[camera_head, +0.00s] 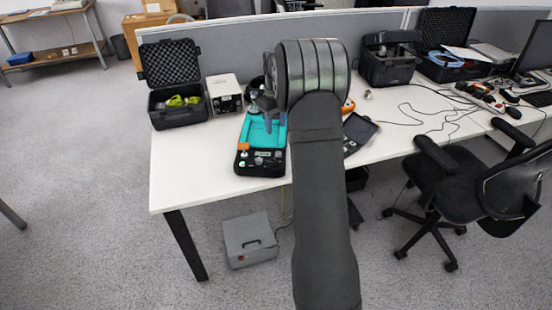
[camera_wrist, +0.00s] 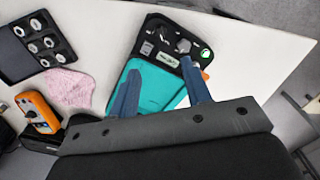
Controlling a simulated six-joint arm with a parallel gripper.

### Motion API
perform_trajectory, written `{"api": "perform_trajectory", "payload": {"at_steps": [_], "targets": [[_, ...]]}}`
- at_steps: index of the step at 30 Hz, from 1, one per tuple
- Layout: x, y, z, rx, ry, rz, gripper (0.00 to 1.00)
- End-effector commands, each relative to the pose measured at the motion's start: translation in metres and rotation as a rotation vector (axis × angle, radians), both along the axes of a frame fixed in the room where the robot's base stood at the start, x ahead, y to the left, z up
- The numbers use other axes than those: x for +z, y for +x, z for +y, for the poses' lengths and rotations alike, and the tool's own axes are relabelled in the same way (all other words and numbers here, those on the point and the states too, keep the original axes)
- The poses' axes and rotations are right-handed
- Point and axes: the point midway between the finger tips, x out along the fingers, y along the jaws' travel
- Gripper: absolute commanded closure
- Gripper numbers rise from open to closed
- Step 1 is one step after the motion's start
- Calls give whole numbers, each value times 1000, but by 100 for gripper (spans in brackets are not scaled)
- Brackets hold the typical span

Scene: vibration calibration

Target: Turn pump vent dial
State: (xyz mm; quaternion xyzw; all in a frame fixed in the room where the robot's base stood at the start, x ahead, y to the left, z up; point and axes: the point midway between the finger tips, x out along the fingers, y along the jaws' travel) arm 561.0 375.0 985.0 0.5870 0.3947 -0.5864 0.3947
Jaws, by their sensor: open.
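The pump unit is a black case (camera_head: 243,168) with a teal part (camera_head: 255,136) on the white table, left of my arm. In the wrist view its black panel (camera_wrist: 200,50) carries several silver knobs and fittings and a small display, with the teal part (camera_wrist: 160,88) nearer to me. A round silver knob (camera_wrist: 183,45) sits near one edge of the panel; I cannot tell which knob is the vent dial. My gripper (camera_wrist: 160,68) is open and empty, its blue fingers above the teal part, with the tips toward the panel. An orange piece (camera_head: 243,147) sits at the panel's side.
An open black case (camera_head: 178,118) and a white box (camera_head: 224,96) stand left of the pump. A pink cloth (camera_wrist: 70,88), an orange meter (camera_wrist: 38,112) and a case of metal parts (camera_wrist: 38,42) lie beside it. The table's front-left corner is bare.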

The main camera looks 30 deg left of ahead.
Motion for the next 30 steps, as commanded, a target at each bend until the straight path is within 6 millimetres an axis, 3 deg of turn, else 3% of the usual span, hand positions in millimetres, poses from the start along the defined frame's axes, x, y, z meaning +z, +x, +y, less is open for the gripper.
{"api": "perform_trajectory", "payload": {"at_steps": [18,24,30], "targets": [[-129,-1,0,2,-2,3,56],[-152,0,0,3,-1,2,56],[-159,0,0,3,-1,0,56]]}}
